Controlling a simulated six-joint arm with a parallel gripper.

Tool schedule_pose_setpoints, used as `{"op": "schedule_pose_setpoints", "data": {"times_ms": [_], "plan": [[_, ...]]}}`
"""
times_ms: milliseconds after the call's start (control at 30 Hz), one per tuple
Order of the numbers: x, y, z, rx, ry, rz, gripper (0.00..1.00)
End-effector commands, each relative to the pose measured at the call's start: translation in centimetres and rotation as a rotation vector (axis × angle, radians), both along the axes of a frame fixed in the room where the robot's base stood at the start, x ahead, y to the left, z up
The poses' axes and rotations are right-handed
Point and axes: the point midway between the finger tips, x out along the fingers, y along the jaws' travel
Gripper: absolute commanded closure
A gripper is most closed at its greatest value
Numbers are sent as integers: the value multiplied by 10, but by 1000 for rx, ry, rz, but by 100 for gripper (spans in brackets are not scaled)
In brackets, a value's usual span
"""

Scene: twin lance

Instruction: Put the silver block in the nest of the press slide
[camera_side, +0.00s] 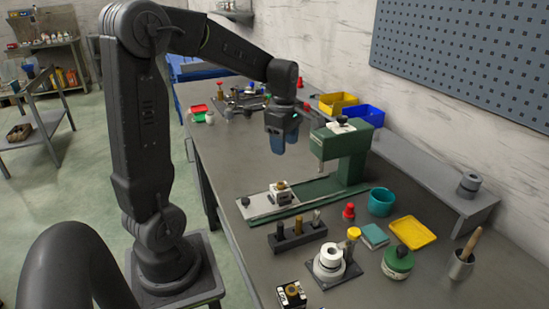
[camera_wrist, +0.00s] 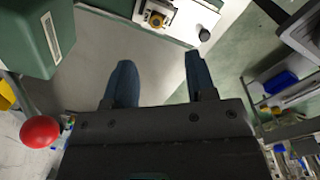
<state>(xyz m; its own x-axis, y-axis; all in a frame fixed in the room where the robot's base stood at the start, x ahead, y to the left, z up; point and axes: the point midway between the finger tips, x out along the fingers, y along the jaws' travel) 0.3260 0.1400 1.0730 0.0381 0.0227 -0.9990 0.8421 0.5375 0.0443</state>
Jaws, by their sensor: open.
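A dark rack (camera_side: 285,244) on the bench holds a black, a brass and a silver upright piece. The silver block (camera_side: 317,218) appears to be the one at the rack's right end. The green press (camera_side: 345,155) stands behind, with its pale slide (camera_side: 258,205) extending left. The nest (camera_side: 280,194) on the slide is a light fixture with a brass round part on top; it also shows in the wrist view (camera_wrist: 157,17). My gripper (camera_side: 284,146) is open and empty, with blue fingers, above the bench left of the press head. Its fingers are apart in the wrist view (camera_wrist: 160,78).
A red knob (camera_side: 349,211), teal cup (camera_side: 381,201), yellow tray (camera_side: 411,232) and green jar (camera_side: 397,263) stand right of the rack. A white round fixture (camera_side: 330,260) and a black-and-white block (camera_side: 291,295) are in front. The bench left of the press is fairly clear.

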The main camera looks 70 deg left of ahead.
Motion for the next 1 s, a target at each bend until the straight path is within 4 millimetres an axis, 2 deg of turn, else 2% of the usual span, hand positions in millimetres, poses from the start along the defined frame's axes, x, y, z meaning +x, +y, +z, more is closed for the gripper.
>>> {"op": "schedule_pose_setpoints", "data": {"times_ms": [100,300,400,500,600,700,1000], "plan": [[-13,-48,24,63,-67,-384,49],[-56,-124,48,229,-168,-1144,49],[-80,-152,52,328,-204,-1488,49],[-100,-171,52,422,-227,-1761,49],[-114,-182,51,496,-239,-1945,49],[-121,-187,50,538,-243,-2046,49],[-123,-188,49,549,-241,-2081,49]]}}
